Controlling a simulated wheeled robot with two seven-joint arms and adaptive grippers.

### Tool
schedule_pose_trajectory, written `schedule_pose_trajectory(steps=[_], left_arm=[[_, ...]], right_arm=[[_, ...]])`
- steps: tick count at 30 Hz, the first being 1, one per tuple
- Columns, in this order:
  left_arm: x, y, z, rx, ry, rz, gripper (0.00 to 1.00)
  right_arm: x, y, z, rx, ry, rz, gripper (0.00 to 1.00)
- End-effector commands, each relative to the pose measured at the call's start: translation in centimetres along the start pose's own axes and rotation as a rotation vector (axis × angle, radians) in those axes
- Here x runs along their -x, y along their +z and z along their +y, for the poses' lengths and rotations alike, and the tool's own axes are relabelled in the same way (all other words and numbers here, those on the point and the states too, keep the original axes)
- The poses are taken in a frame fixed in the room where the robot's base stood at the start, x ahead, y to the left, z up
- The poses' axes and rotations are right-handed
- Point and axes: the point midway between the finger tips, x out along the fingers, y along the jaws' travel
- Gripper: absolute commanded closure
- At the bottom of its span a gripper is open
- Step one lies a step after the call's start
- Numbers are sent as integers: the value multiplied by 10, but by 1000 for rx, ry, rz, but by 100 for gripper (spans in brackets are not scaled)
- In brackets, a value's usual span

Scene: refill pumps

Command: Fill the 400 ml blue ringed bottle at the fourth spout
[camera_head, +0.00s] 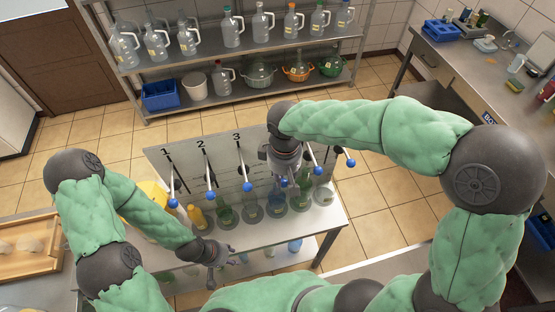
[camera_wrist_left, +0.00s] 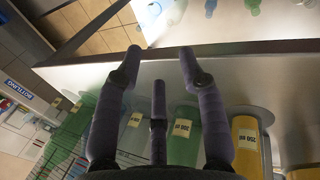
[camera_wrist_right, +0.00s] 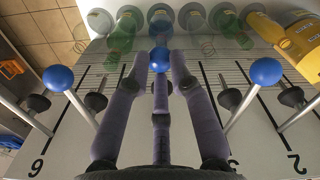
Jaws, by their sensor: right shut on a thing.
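The pump bench (camera_head: 262,243) has a numbered back panel with blue-balled levers. My right gripper (camera_head: 284,178) reaches over the panel right of lever 3. In the right wrist view its fingers close around a blue lever ball (camera_wrist_right: 160,60), between the levers near 6 and 2, at the fourth place. A bluish bottle (camera_head: 275,207) stands on the bench below that gripper; I cannot make out its rings, label or fill level. My left gripper (camera_head: 214,278) is open and empty at the bench's front edge; its spread fingers show in the left wrist view (camera_wrist_left: 160,52).
Yellow (camera_head: 196,217) and green (camera_head: 225,216) bottles stand in the bench row beside clear ones. More bottles, one blue (camera_head: 294,245), stand on the shelf below. A large yellow container (camera_wrist_right: 302,42) is at the row's end. A rack (camera_head: 245,50) of bottles stands behind.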

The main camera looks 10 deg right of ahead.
Motion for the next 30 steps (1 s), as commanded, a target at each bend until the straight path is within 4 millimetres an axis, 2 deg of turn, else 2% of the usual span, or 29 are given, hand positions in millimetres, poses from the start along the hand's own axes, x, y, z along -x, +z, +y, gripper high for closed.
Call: schedule_pose_trajectory(steps=[1,30], left_arm=[[-6,0,-2,0,0,0,60],[-58,-2,-20,0,0,-1,60]], right_arm=[[-8,0,0,0,0,-1,98],[-84,2,0,0,-1,-6,99]])
